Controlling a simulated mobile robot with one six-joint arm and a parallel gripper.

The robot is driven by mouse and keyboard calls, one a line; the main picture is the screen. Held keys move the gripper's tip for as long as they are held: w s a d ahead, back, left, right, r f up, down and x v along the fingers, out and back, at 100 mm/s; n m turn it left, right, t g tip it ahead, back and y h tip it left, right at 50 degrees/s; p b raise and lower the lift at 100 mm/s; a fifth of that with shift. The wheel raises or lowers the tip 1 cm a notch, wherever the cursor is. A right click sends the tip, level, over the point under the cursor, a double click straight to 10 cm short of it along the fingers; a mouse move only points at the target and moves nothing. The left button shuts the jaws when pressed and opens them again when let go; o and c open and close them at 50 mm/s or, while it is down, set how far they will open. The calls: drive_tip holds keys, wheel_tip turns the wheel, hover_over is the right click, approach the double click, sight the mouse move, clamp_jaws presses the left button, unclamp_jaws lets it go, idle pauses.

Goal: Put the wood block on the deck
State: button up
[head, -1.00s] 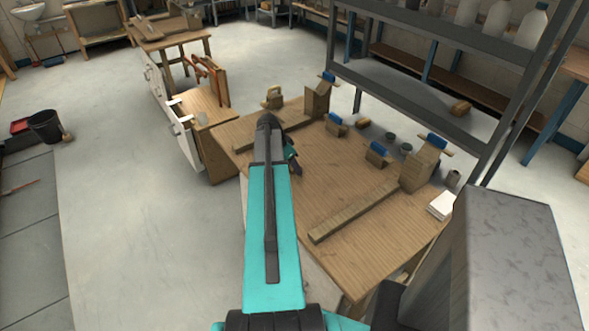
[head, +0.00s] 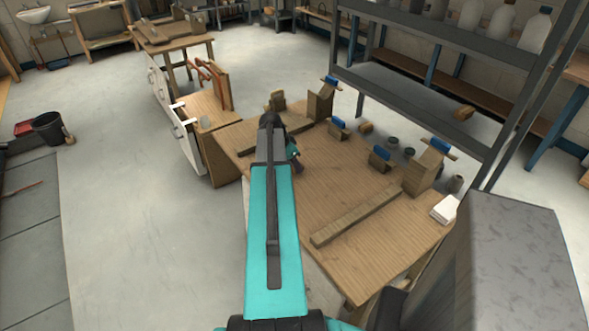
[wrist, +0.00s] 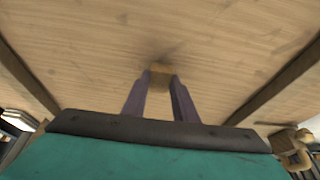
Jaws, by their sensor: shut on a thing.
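In the wrist view, my gripper (wrist: 159,80) is shut on a small wood block (wrist: 160,70), with one dark finger on each side of it. The pale plank surface of the deck (wrist: 85,50) fills the view around the block, and a soft shadow lies beside it. I cannot tell whether the block touches the deck. In the head view, the deck (head: 330,185) is the wooden bench top, and my arm reaches over its left part. The fingers and the held block are mostly hidden behind my wrist there.
A long wooden rail (head: 357,217) lies at the front right of the deck. Wooden posts (head: 421,172) and small blue-topped pieces (head: 381,157) stand along its far side. A white stack (head: 444,208) sits at the right edge. A grey shelf rack (head: 420,100) stands behind.

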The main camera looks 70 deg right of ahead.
drive_tip(key=shift+r, duration=0.35)
drive_tip(key=s+a+b, duration=0.1)
drive_tip(key=a, duration=0.3)
drive_tip(key=s+a+r+b, duration=0.1)
drive_tip(key=s+a, duration=0.1)
drive_tip(key=a, duration=0.2)
drive_tip(key=s+a+r+b, duration=0.1)
drive_tip(key=s+a, duration=0.1)
drive_tip(key=a, duration=0.2)
drive_tip(key=shift+s+a+b, duration=0.2)
drive_tip(key=shift+s+b, duration=0.05)
drive_tip(key=shift+b, duration=0.95)
drive_tip(key=shift+f+b, duration=0.1)
drive_tip(key=shift+b, duration=0.3)
drive_tip(key=b, duration=0.3)
drive_tip(key=shift+s+a, duration=0.15)
drive_tip(key=shift+a, duration=0.1)
drive_tip(key=b, duration=0.2)
drive_tip(key=shift+s+a+b, duration=0.1)
drive_tip(key=shift+a+b, duration=0.15)
drive_tip(key=shift+b, duration=0.1)
drive_tip(key=shift+s+a+b, duration=0.15)
drive_tip(key=shift+a+b, duration=0.15)
drive_tip(key=shift+b, duration=0.9)
drive_tip(key=shift+s+a+r+b, duration=0.15)
drive_tip(key=shift+a+r+b, duration=0.2)
drive_tip(key=shift+b, duration=0.6)
